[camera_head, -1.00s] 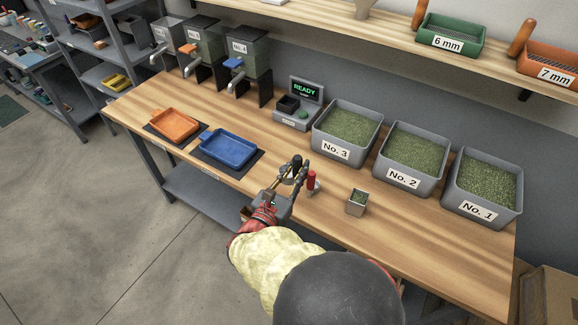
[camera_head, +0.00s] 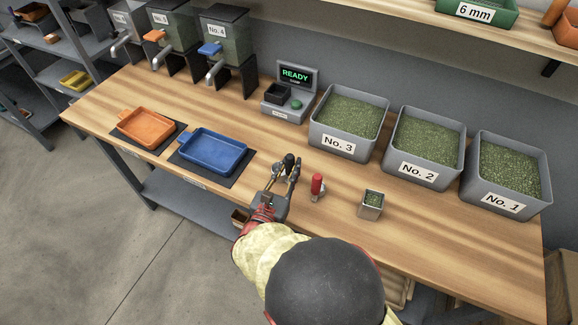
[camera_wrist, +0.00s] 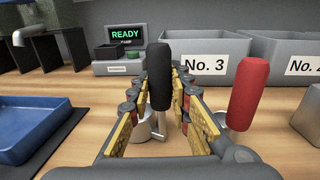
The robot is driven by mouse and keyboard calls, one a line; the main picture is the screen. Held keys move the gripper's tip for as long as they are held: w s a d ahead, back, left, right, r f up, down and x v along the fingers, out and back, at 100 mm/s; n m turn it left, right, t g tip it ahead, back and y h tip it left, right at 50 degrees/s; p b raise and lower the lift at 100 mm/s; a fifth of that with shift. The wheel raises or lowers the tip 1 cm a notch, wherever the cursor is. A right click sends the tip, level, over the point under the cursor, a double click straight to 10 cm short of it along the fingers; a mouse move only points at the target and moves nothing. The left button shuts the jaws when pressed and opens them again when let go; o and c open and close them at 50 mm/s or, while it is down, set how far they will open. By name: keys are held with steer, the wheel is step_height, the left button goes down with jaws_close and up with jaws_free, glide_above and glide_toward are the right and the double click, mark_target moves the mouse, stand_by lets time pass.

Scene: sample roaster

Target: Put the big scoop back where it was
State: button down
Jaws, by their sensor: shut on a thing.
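My gripper (camera_head: 290,173) is shut on the upright black handle (camera_wrist: 160,75) of a metal scoop. In the head view the black handle tip (camera_head: 289,161) shows between the fingers. The scoop's metal cup (camera_wrist: 142,132) shows low by the left finger in the wrist view; the fingers partly hide it. I cannot tell if it touches the table. A second scoop with a red handle (camera_head: 317,184) stands upright on the table just right of my gripper; its handle also shows in the wrist view (camera_wrist: 248,88).
A small metal cup of green beans (camera_head: 371,203) stands farther right. Bins No. 3 (camera_head: 338,144), No. 2 and No. 1 line the back right. A blue tray (camera_head: 213,151) and an orange tray (camera_head: 147,127) lie left. A scale reading READY (camera_head: 291,92) stands behind.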

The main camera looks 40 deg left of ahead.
steer(key=shift+d, duration=0.1)
steer(key=shift+f, duration=0.1)
steer(key=c, duration=2.1)
jaws_free()
steer(key=shift+f, duration=0.1)
steer(key=o, duration=0.4)
steer(key=shift+c, duration=0.2)
steer(key=shift+o, duration=0.5)
steer(key=shift+r, duration=0.2)
